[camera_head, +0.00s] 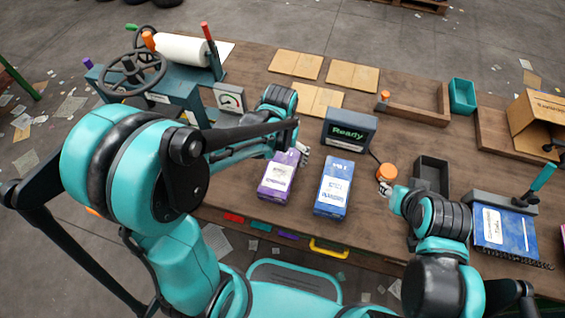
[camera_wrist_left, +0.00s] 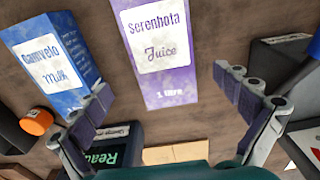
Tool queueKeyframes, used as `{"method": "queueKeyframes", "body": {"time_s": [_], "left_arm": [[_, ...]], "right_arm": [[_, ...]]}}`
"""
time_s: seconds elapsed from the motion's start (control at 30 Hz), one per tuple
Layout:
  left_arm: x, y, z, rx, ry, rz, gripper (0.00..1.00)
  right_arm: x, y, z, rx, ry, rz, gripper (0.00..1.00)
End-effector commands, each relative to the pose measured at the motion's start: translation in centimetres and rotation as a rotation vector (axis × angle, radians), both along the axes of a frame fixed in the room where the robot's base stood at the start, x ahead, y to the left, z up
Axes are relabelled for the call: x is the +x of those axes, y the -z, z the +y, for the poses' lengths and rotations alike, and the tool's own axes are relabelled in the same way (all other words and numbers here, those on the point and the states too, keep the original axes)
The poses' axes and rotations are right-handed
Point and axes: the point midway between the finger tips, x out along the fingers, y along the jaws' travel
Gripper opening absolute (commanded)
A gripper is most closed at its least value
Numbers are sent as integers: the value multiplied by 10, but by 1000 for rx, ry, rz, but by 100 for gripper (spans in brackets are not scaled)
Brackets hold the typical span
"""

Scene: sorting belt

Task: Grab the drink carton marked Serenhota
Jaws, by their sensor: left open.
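The purple drink carton (camera_head: 278,177) is on the wooden table near its front edge. In the left wrist view the carton (camera_wrist_left: 160,45) reads "Serenhota Juice". My left gripper (camera_head: 298,153) is at the carton's far end. In the left wrist view the left gripper (camera_wrist_left: 163,82) is open, with its fingers apart on either side of the carton's lower end and nothing held. A blue carton (camera_head: 334,187), beside it to the right, reads "Camvelo Milk" in the left wrist view (camera_wrist_left: 55,60). My right gripper (camera_head: 386,188) is small and partly hidden; its jaws are unclear.
A "Ready" display (camera_head: 348,131) stands behind the cartons. An orange cylinder (camera_head: 387,172) is to their right. A dark tray (camera_head: 431,174), a blue binder (camera_head: 505,232) and a cardboard box (camera_head: 540,120) are further right. A machine with a handwheel (camera_head: 133,72) is at the back left.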

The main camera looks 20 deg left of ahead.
Motion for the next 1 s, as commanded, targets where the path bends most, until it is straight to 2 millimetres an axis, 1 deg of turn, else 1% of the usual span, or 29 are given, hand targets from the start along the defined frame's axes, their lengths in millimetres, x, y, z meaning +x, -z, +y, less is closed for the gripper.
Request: {"method": "queueKeyframes", "body": {"time_s": [0.03, 0.13, 0.3, 0.47, 0.6, 0.7, 0.8, 0.97, 1.0], "left_arm": [[2, 2, -2, 1, 1, 14, 100], [3, 10, -3, 4, 2, 29, 100], [3, 32, -3, 4, 1, 32, 100], [3, 45, 0, 4, 1, 31, 100], [4, 68, 4, 4, 0, 31, 100], [5, 82, 3, 4, 1, 30, 100], [4, 86, 3, 4, 1, 30, 100], [4, 85, 3, 4, 1, 30, 100], [4, 85, 3, 4, 1, 30, 92]], "right_arm": [[0, -4, 0, 0, 0, 0, 40], [0, -3, 0, 0, 0, 0, 40], [0, 7, 0, 0, 0, 0, 40], [0, 13, 0, 0, 0, 0, 40], [0, 26, 0, 0, 0, 0, 40], [0, 32, 0, 0, 0, 0, 40], [0, 33, 0, 0, 0, 0, 40], [0, 32, 0, 0, 0, 0, 40], [0, 32, 0, 0, 0, 0, 40]]}}
